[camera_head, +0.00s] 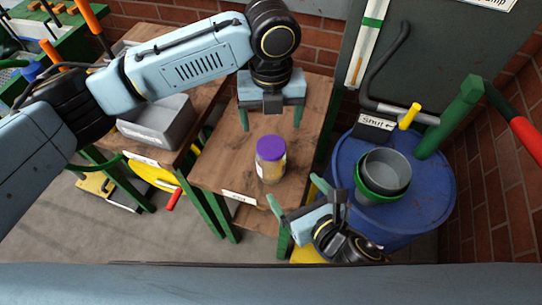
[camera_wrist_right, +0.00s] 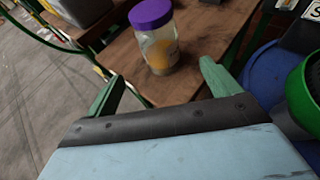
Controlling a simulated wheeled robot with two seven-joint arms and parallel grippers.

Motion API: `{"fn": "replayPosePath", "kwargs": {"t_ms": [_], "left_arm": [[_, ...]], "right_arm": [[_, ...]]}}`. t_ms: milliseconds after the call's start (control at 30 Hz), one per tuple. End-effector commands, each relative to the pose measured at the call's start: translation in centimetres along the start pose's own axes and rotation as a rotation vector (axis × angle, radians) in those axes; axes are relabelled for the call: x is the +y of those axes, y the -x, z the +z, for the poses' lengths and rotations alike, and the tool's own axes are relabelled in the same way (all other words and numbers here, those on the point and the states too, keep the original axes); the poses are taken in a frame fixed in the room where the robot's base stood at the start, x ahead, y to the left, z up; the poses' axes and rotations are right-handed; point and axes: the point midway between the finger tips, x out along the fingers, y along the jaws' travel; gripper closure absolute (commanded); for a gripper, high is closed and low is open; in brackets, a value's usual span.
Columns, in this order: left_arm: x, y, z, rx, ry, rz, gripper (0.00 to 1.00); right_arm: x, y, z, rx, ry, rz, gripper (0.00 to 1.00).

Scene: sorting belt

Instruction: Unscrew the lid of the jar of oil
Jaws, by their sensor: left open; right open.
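The jar of oil (camera_head: 270,168) is clear with yellow contents and stands upright on the wooden table. Its purple lid (camera_head: 271,148) is on top. In the right wrist view the jar (camera_wrist_right: 159,52) stands beyond my fingers, with the purple lid (camera_wrist_right: 150,14) near the top edge. My left gripper (camera_head: 271,122) is open above the table, behind the jar and apart from it. My right gripper (camera_head: 294,196) is open at the table's front right, close to the jar but not around it. In the right wrist view its green fingers (camera_wrist_right: 160,85) are spread with nothing between them.
The wooden table (camera_head: 222,172) is otherwise mostly clear. A blue barrel (camera_head: 432,190) at the right holds a grey pot (camera_head: 387,170) with a green rim. A grey box (camera_head: 160,125) sits on another table at the left. A brick wall stands behind.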

Motion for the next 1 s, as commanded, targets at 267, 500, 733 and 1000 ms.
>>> {"fn": "replayPosePath", "kwargs": {"t_ms": [267, 500, 733, 1000], "left_arm": [[0.1, 0.1, 0.1, 0.000, -0.006, 0.004, 0.18], [0.0, 0.1, 0.1, -0.001, -0.005, 0.002, 0.18], [0.0, 0.1, 0.1, -0.001, -0.004, 0.002, 0.18], [0.0, 0.1, 0.1, -0.001, -0.004, 0.001, 0.18]], "right_arm": [[0.1, -3.1, 0.1, -0.004, 0.009, 0.001, 0.11], [0.0, -7.9, 0.1, -0.003, 0.007, 0.000, 0.11], [0.0, -11.6, 0.1, -0.002, 0.006, 0.001, 0.11], [0.1, -13.3, 0.1, -0.002, 0.008, 0.002, 0.11]]}}
